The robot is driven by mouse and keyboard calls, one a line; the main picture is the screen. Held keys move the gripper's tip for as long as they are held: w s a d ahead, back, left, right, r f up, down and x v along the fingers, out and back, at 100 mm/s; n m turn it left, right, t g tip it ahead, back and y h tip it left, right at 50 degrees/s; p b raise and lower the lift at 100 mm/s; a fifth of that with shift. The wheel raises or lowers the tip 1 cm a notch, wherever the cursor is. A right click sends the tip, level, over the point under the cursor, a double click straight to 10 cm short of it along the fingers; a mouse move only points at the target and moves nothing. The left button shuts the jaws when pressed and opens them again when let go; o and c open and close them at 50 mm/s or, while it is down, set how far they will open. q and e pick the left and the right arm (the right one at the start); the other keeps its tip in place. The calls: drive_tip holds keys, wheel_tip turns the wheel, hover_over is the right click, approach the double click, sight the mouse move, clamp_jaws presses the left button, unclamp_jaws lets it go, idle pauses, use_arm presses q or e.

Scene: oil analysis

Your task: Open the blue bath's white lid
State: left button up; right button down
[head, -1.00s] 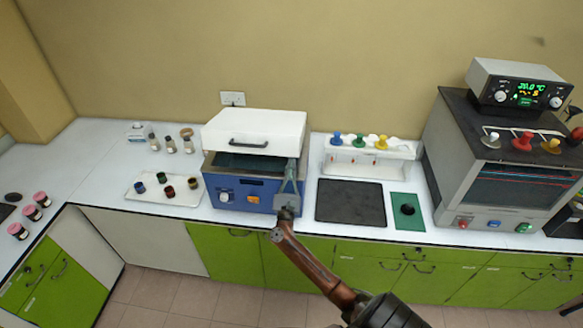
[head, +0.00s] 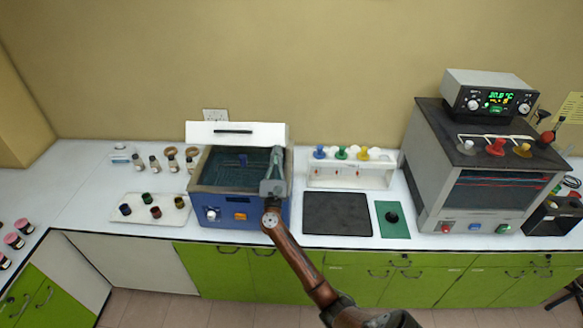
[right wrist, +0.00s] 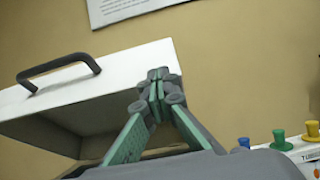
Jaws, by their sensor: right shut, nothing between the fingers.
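The blue bath (head: 225,213) stands on the counter with its dark inside open to view. Its white lid (head: 237,129) is tilted up at the back of the bath, with the dark handle (head: 234,131) on its face. My right gripper (head: 273,165) is shut and empty at the bath's right side. In the right wrist view its fingertips (right wrist: 157,78) meet at the right edge of the raised lid (right wrist: 110,86); whether they touch it I cannot tell. My left gripper is not in view.
A white tray (head: 172,219) with small coloured-cap jars lies left of the bath. Right of it are a white rack (head: 350,180) with coloured knobs, a black mat (head: 310,225), a green mat (head: 400,232) and a large grey oven (head: 428,180).

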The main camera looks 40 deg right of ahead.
sight(277, 136)
drive_tip(key=w+d+r, duration=0.1)
drive_tip(key=r, duration=0.1)
drive_tip(key=w+d+r+p, duration=0.1)
drive_tip(key=r, duration=0.1)
drive_tip(key=w+d+r, duration=0.1)
drive_tip(key=r, duration=0.1)
drive_tip(key=shift+w+r, duration=0.3)
drive_tip(key=shift+w, duration=0.1)
drive_tip(key=x, duration=0.9)
drive_tip(key=shift+s+a+r+b, duration=0.1)
drive_tip(key=shift+r+b, duration=0.2)
drive_tip(key=shift+r, duration=0.15)
